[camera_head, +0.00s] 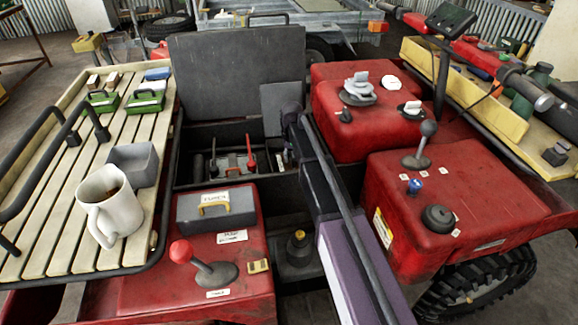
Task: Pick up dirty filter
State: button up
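I cannot single out a dirty filter for sure. An open black compartment (185,165) in the middle has its large dark lid (235,70) raised behind it. Inside lies a dark part with a red lever (250,152), partly in shadow. A long dark and purple-grey form, which looks like my arm, runs from the bottom centre up to the compartment's right side. Its far dark end, probably my gripper (291,115), is beside a grey plate (278,106). Its fingers cannot be made out, nor whether they hold anything.
A slatted rack (62,240) on the left carries a white mug (108,205), a grey open tray (133,163) and green boxes. A red panel with a red-knobbed lever (182,252) is in front. Red housings (480,195) with knobs and a lever stand right.

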grip_shut()
jog(key=shift+r, duration=0.2)
notch_tip(320, 180, up, 10)
jog(key=p, duration=1)
jog(key=shift+f, duration=0.15)
dwell(0.5)
